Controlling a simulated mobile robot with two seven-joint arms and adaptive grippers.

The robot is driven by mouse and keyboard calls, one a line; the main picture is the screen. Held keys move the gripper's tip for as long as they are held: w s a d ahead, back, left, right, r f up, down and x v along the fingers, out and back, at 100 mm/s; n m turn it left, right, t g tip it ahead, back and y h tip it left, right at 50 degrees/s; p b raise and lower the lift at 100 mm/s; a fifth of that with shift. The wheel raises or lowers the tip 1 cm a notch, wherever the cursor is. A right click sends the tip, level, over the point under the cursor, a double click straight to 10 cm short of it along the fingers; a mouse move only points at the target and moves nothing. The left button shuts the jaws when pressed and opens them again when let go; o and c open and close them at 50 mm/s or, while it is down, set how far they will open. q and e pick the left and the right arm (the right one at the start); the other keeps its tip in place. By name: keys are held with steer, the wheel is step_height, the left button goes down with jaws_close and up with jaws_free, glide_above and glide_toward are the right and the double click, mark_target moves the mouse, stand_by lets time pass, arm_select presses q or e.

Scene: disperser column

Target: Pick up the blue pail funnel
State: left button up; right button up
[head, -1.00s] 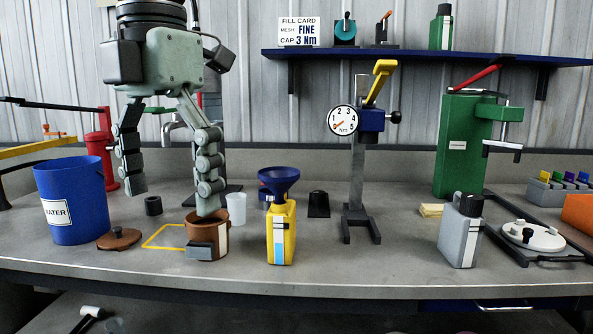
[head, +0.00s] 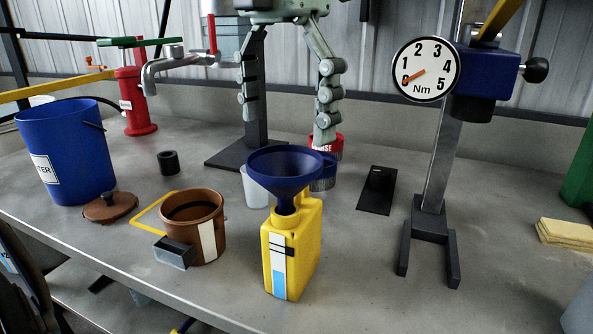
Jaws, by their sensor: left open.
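The blue funnel (head: 285,170) stands mouth up in the neck of a yellow jug (head: 291,245) near the front middle of the bench. My left gripper (head: 287,130) hangs from the top of the head view with its two fingers wide apart and pointing down. Nothing is between the fingers. Its fingertips show just above the funnel's rim in the picture, apart from it; how far behind or above they are I cannot tell. A blue pail (head: 68,150) with a partly visible white label stands at the far left. My right gripper is not in view.
A brown pot (head: 193,225) with a yellow handle stands left of the jug. The gauge stand (head: 432,190) rises to the right.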

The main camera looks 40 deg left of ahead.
mark_target(285, 169)
arm_select(q)
steer(key=f, duration=0.6)
steer(key=shift+s+d, duration=0.15)
steer(key=shift+s, duration=0.1)
steer(key=shift+c, duration=0.6)
steer(key=c, duration=0.8)
steer(key=shift+r, duration=0.1)
